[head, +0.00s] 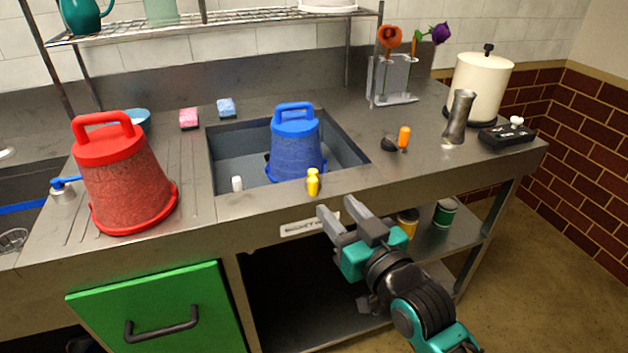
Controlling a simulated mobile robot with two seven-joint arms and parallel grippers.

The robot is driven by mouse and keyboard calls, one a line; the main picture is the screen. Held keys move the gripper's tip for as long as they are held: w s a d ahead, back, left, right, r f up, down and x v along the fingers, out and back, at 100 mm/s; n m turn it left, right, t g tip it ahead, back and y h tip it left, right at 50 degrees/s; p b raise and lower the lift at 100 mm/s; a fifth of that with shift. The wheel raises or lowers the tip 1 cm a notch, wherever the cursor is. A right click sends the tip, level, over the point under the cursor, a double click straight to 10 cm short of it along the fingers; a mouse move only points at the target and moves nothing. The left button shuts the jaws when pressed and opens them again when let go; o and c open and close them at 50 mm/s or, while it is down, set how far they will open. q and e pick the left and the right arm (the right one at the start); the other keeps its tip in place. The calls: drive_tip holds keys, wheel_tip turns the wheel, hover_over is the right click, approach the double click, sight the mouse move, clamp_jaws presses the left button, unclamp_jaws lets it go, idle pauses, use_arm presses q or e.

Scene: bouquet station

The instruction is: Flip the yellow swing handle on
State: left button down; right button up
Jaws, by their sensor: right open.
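The yellow swing handle (313,183) stands upright at the front rim of the sink, just in front of the blue bucket. Its base and pivot are too small to make out. My right gripper (338,209) is open and empty. In the picture its fingers are just below and to the right of the yellow handle, in front of the counter's front edge, apart from the handle. My left gripper is not in view.
An upside-down blue bucket (297,150) stands in the sink (228,147). A red bucket (128,180) stands left. An orange handle (404,137), a grey vase (459,117) and a black box (507,136) are right. A small white piece (237,184) is at the sink's front left.

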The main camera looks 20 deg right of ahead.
sight(316, 184)
drive_tip(key=w, duration=0.3)
drive_tip(key=w+a, duration=0.1)
drive_tip(key=w, duration=0.6)
drive_tip(key=shift+a+b, duration=0.3)
drive_tip(key=shift+a, duration=0.1)
clamp_jaws()
